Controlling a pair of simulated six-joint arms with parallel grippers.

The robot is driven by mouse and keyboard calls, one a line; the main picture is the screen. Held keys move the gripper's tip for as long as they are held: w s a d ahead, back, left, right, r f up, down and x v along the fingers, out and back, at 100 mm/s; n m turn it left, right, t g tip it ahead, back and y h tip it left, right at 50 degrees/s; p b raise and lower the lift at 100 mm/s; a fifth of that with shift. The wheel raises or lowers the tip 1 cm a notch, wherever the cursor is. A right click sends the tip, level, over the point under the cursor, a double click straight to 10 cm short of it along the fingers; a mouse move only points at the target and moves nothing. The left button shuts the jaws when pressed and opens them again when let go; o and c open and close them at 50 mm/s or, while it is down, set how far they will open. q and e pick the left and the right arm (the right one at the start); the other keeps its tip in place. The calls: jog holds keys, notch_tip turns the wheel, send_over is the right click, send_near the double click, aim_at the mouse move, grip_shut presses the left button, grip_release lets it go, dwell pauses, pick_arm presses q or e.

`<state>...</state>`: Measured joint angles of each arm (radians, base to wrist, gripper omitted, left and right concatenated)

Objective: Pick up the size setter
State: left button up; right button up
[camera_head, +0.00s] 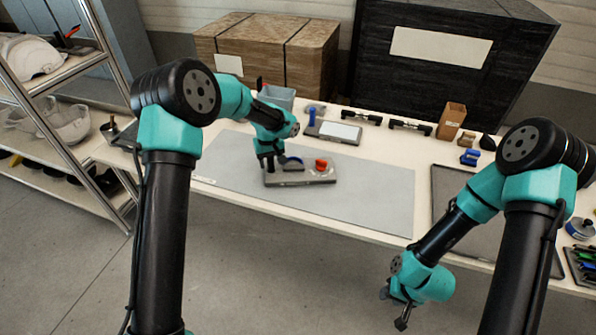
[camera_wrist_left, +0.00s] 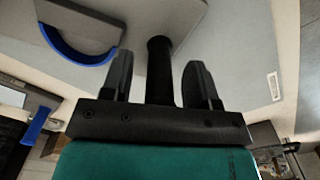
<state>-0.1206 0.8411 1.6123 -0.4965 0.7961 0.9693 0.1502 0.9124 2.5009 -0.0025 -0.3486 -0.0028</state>
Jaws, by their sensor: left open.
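My left gripper (camera_head: 269,164) is low over the left end of a grey tray (camera_head: 300,181) on the work mat. In the left wrist view my left gripper (camera_wrist_left: 158,72) is open. A black cylindrical post (camera_wrist_left: 160,68), which may be the size setter, shows between its fingers with gaps on both sides. The post's far end is not clear. A blue-edged half-round piece (camera_wrist_left: 82,52) lies beside the gripper, and it shows on the tray in the head view (camera_head: 292,161). My right gripper (camera_head: 394,308) is open and empty, off the table's front edge.
A red part (camera_head: 321,164) sits on the same tray. Behind are a blue-handled tool (camera_head: 312,117), a white-topped panel (camera_head: 338,131) and a grey bin (camera_head: 277,97). The mat (camera_head: 365,205) is clear to the right. A shelf with white helmet shells (camera_head: 30,58) stands left.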

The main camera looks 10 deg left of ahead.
dwell(0.3)
pick_arm(q)
grip_shut()
dwell(0.4)
